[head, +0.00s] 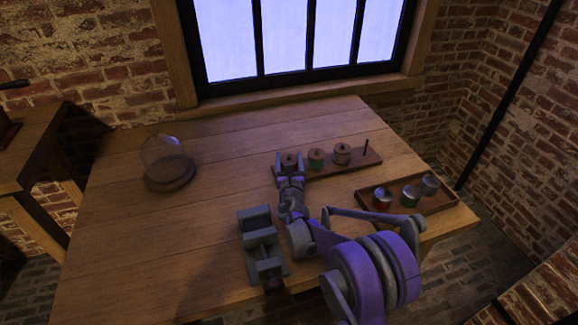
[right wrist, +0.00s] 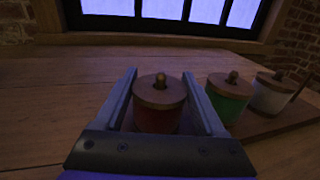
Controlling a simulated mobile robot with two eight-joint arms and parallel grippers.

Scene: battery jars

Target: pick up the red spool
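The red spool (right wrist: 157,118) has a wooden top disc with a brass-coloured peg tip at its centre. In the head view the red spool (head: 289,161) stands at the left end of a wooden peg board (head: 325,167). My right gripper (head: 289,157) is open, with one finger on each side of the spool. In the right wrist view the gripper (right wrist: 163,95) shows gaps between its fingers and the spool; the spool's lower part is hidden by the gripper's palm. My left gripper is not in view.
A green spool (right wrist: 229,100) and a white spool (right wrist: 272,95) stand to the right, the green close to my right finger. A bare peg (head: 366,148) follows. A tray (head: 436,204) holds several jars. A vise (head: 262,246) and glass dome (head: 166,157) stand left.

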